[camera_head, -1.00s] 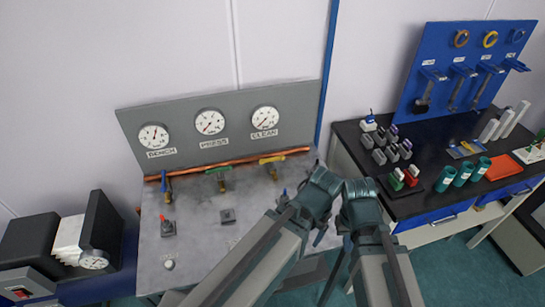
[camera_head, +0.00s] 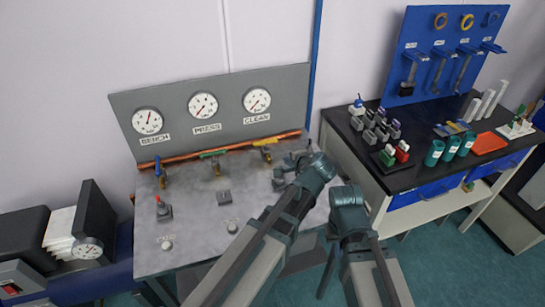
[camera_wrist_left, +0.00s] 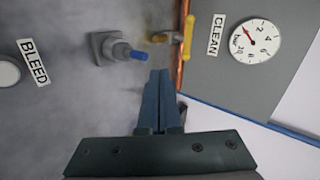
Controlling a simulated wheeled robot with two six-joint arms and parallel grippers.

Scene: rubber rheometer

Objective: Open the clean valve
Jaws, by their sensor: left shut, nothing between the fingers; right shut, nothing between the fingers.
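The clean valve's yellow handle (camera_head: 265,142) sits at the right end of the copper pipe, below the CLEAN gauge (camera_head: 256,101). In the left wrist view the yellow handle (camera_wrist_left: 188,37) lies roughly along the pipe. My left gripper (camera_head: 288,166) is shut and empty, over the panel's right side, below and right of the handle. In the left wrist view its fingertips (camera_wrist_left: 160,76) are apart from the handle. My right gripper (camera_head: 347,196) is shut, off the panel's right edge; its fingers are mostly hidden.
A red-tipped switch (camera_head: 163,210) is at the left. A black-topped bench (camera_head: 400,180) with samples stands at the right.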

